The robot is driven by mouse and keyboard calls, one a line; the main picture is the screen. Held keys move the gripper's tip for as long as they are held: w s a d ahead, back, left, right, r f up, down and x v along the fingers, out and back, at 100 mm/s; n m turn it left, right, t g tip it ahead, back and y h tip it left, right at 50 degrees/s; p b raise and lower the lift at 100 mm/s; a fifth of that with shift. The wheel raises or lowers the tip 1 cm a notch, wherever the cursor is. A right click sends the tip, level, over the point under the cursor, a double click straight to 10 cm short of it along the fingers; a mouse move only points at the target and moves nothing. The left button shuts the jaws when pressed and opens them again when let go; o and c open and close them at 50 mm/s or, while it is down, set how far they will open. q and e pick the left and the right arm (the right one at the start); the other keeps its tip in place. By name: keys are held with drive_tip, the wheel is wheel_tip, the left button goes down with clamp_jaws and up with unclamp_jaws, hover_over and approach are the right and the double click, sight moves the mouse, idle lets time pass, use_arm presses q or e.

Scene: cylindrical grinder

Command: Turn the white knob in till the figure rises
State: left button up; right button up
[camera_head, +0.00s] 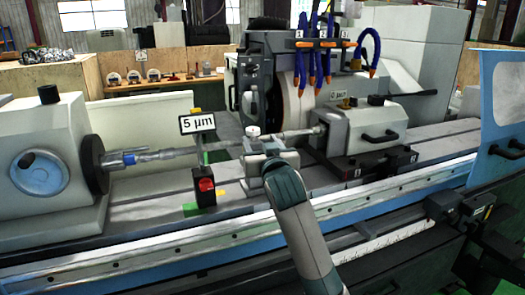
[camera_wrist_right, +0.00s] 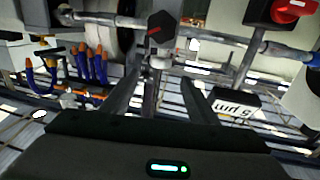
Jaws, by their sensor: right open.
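A small white knob (camera_head: 253,132) stands on a grey bracket beside the long workpiece shaft (camera_head: 170,153). A sign reading "5 µm" (camera_head: 198,123) stands to its left; it shows upside down in the right wrist view (camera_wrist_right: 236,106). My right arm reaches up to the bracket and hides part of it. In the right wrist view my right gripper (camera_wrist_right: 158,78) has its fingers apart. A pale piece (camera_wrist_right: 160,62) shows just beyond and between the fingertips; I cannot tell whether it is the white knob. No contact is clear. My left gripper is out of view.
A black knob with a red mark (camera_wrist_right: 161,27) is close beyond the fingers. A black box with a red button (camera_head: 205,185) stands left of my arm. The grinding wheel housing with blue hoses (camera_head: 325,60) is behind. A blue guard (camera_head: 500,105) stands right.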

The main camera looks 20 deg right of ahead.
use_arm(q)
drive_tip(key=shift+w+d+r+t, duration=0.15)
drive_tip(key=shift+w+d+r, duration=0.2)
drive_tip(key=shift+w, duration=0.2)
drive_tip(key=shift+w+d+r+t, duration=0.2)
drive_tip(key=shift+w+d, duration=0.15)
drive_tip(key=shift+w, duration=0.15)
use_arm(e)
drive_tip(key=s, duration=0.2)
drive_tip(key=shift+s+a, duration=0.15)
drive_tip(key=shift+s, duration=0.25)
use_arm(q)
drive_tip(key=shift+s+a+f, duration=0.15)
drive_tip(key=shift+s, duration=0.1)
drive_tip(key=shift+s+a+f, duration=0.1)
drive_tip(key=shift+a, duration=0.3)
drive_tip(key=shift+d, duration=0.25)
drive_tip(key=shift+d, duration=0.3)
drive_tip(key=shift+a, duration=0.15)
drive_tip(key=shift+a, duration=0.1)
